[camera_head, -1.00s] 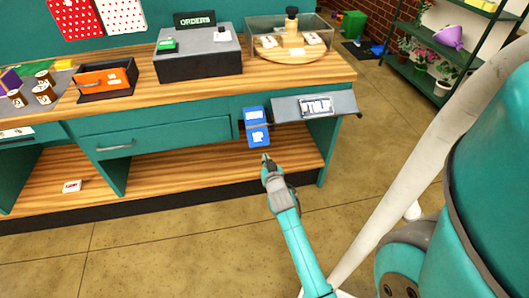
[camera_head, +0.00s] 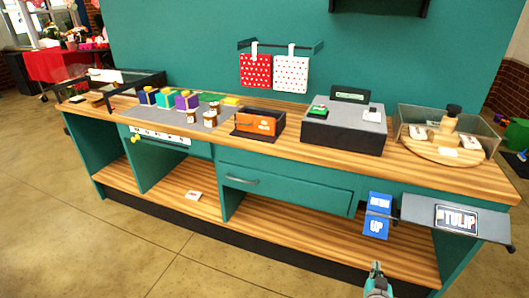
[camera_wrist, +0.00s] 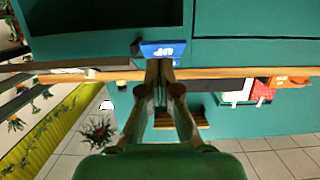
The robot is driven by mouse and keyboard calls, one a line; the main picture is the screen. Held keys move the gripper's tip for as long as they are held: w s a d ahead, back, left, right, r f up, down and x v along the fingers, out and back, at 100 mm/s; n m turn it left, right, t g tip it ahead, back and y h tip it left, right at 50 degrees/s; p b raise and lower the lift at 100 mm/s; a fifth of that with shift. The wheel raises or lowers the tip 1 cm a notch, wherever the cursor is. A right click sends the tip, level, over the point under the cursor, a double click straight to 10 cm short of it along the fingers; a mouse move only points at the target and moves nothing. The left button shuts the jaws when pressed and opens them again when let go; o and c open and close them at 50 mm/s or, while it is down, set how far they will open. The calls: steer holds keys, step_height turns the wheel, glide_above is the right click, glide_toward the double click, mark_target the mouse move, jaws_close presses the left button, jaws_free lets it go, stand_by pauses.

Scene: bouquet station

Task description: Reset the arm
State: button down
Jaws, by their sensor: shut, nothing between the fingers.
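My gripper (camera_head: 376,268) shows only at its tip, at the bottom edge of the head view, in front of the counter's lower shelf. In the wrist view its two fingers (camera_wrist: 161,72) are together at the tips with nothing between them. Just past the fingertips in the wrist view is the blue sign (camera_wrist: 162,49); I cannot tell whether they touch. In the head view this blue sign (camera_head: 377,215) hangs at the counter's front, above and apart from the gripper. The rest of my arm is out of the head view.
The wooden counter (camera_head: 420,175) carries a grey orders box (camera_head: 343,135), an orange box (camera_head: 257,122), a glass-sided case (camera_head: 478,128) and several small jars and boxes. A grey TULIP flap (camera_head: 420,210) juts from its right front. The floor (camera_head: 50,220) in front is clear.

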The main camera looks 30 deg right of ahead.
steer(key=shift+a, duration=0.1)
steer(key=s+a+n+t+y, duration=0.25)
steer(key=s+a, duration=0.25)
steer(key=a, duration=0.7)
steer(key=s+a+n+t+y, duration=0.1)
steer(key=s+a+n+y, duration=0.25)
steer(key=a, duration=0.95)
steer(key=s+a+r+n+y, duration=0.2)
steer(key=s+a+r, duration=0.4)
steer(key=s, duration=0.2)
steer(key=s+a+r+n+t+y, duration=0.1)
steer(key=s+a+r+y, duration=0.2)
steer(key=s+a+r, duration=0.3)
steer(key=shift+s+a+n, duration=0.2)
steer(key=shift+s+n, duration=0.2)
steer(key=shift+s, duration=0.8)
